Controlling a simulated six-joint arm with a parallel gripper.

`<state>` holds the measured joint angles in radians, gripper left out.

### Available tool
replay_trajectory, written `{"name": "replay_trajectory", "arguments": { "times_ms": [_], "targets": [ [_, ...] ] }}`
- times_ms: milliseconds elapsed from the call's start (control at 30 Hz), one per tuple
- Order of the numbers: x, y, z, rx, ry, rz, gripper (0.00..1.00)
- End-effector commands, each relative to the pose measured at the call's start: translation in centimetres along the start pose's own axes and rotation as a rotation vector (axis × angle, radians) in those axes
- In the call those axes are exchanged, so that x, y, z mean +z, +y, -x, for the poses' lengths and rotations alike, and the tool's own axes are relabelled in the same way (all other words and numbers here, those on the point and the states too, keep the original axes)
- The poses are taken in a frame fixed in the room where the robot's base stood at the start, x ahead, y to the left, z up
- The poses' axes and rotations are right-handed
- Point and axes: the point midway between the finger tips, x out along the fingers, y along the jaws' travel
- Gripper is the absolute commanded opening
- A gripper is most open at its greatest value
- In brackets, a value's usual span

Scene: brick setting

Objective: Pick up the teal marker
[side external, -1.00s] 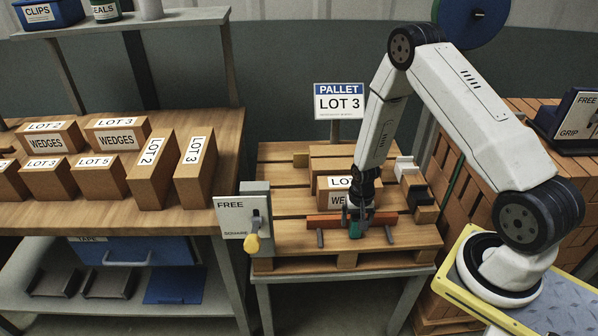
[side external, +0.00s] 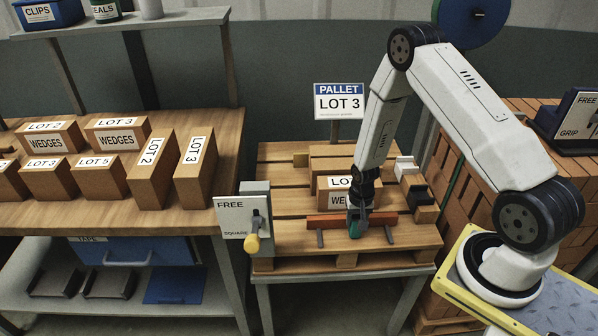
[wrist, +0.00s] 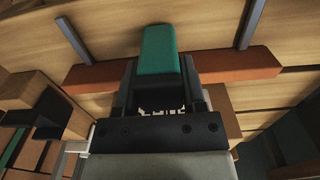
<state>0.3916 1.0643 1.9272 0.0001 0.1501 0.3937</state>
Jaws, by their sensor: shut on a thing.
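The teal marker (side external: 355,230) is a small block at the front of the pallet, at the middle of a long red-orange bar (side external: 325,222). My gripper (side external: 357,216) points down over the bar with its jaws shut on the marker. In the wrist view the teal marker (wrist: 158,50) sticks out beyond the dark jaws (wrist: 158,78), with the red-orange bar (wrist: 235,65) running out on both sides. The jaws hide part of the marker and the middle of the bar. I cannot tell whether the marker is clear of the bar.
Two grey rails (side external: 389,235) lie by the bar. A box stack (side external: 335,185) stands just behind my gripper on the wooden pallet (side external: 280,205). Dark and white blocks (side external: 412,185) lie to the right. A FREE/SQUARE lever box (side external: 243,217) stands at the pallet's left front.

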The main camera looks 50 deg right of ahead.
Motion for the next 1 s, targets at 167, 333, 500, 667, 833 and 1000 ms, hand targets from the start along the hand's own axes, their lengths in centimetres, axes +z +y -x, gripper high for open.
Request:
{"name": "replay_trajectory", "arguments": {
  "times_ms": [167,333,500,667,833,1000],
  "targets": [
    [0.0,0.0,0.1,0.000,0.001,0.000,0.00],
    [-0.1,0.0,0.6,-0.001,0.001,0.000,0.00],
    [-0.1,0.0,1.8,-0.001,0.002,0.000,0.00],
    [0.1,0.1,3.5,-0.001,0.002,0.000,0.00],
    [1.6,0.9,5.4,-0.001,0.002,-0.001,0.00],
    [3.2,1.7,7.6,-0.001,0.002,-0.001,0.00]
  ]
}}
